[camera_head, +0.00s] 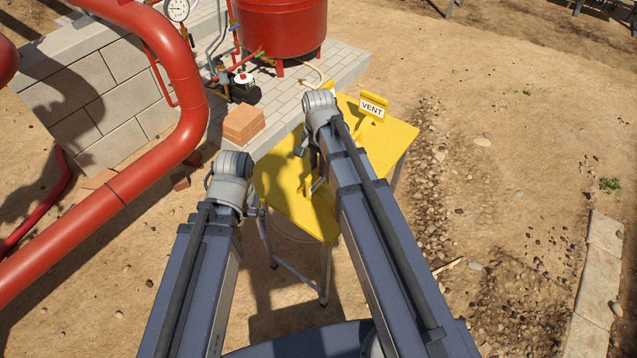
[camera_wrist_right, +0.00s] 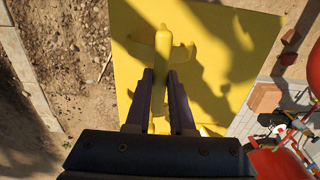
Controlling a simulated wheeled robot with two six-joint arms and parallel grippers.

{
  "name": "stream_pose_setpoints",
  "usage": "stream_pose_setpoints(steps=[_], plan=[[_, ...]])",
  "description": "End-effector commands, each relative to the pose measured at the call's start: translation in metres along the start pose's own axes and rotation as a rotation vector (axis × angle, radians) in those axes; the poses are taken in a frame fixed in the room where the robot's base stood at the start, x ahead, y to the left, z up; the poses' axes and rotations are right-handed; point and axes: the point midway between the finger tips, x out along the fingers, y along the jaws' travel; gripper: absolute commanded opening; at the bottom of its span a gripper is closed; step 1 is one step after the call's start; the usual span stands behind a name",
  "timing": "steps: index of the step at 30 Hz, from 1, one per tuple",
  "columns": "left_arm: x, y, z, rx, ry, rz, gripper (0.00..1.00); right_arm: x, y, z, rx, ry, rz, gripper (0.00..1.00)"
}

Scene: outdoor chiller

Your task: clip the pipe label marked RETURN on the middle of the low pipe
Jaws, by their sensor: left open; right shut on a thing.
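In the head view, the yellow table (camera_head: 398,137) stands ahead of me. My right gripper (camera_wrist_right: 160,85) is shut on a yellow pipe label (camera_wrist_right: 163,48) in the right wrist view, over the table; no lettering shows, so I cannot tell whether it reads RETURN. A thick red pipe (camera_head: 95,210) runs from the lower left up to a bend. I cannot tell whether it is the low pipe.
A label marked VENT (camera_head: 372,108) stands on the table's far side. Bricks (camera_head: 243,124) are stacked beyond the table, near a red tank (camera_head: 280,28) and a gauge (camera_head: 177,9). A thinner red pipe (camera_head: 38,212) lies near the ground. Open dirt is to the right.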

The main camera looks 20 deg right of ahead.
Motion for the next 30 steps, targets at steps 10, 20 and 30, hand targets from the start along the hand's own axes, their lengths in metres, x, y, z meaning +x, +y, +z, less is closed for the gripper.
stream_pose_setpoints(steps=[10,20,30], plan=[[-0.034,-0.003,0.002,0.001,0.000,0.000,1.00,-0.034,0.000,0.000,0.000,0.000,0.000,0.00],[-0.065,-0.006,0.004,0.000,0.000,0.000,1.00,-0.065,0.000,0.000,0.000,0.000,0.000,0.00],[-0.068,-0.006,0.004,-0.001,0.000,0.001,1.00,-0.068,0.000,0.000,0.000,0.000,0.000,0.00]])
